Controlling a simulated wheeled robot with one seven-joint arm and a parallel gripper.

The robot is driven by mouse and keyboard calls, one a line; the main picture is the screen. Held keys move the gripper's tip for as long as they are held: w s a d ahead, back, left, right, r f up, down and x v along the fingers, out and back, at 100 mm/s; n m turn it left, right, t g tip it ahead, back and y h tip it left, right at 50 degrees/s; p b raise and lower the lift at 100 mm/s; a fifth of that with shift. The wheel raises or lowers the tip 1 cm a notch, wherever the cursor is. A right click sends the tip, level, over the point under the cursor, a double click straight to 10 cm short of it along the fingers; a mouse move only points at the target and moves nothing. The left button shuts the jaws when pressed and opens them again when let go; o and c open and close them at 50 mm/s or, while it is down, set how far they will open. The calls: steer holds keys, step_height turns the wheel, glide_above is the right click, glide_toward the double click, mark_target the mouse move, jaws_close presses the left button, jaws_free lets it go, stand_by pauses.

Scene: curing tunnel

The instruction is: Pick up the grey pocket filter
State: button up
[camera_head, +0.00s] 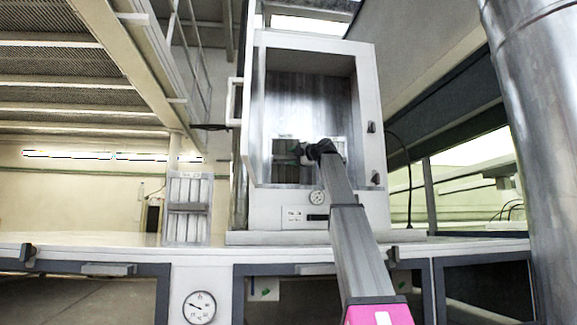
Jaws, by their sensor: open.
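A pocket filter (188,222) with pale upright pockets and a grey band across its middle stands upright on the bench, left of the white cabinet. A second grey, ribbed piece (285,170) shows inside the cabinet, partly hidden behind my gripper; it looks like a pocket filter too. My gripper (301,152) is at the cabinet opening, in front of this piece. It is small and dark in the view. I see nothing held in it, and I cannot tell whether it touches the piece.
The white cabinet (372,100) stands open at the front on the white bench (110,250), its walls close around my gripper. A gauge (317,198) sits below its opening. A large metal pipe (530,120) rises at the right. Bench left of the filter is clear.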

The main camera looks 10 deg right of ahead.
jaws_close()
steer(key=shift+r, duration=0.15)
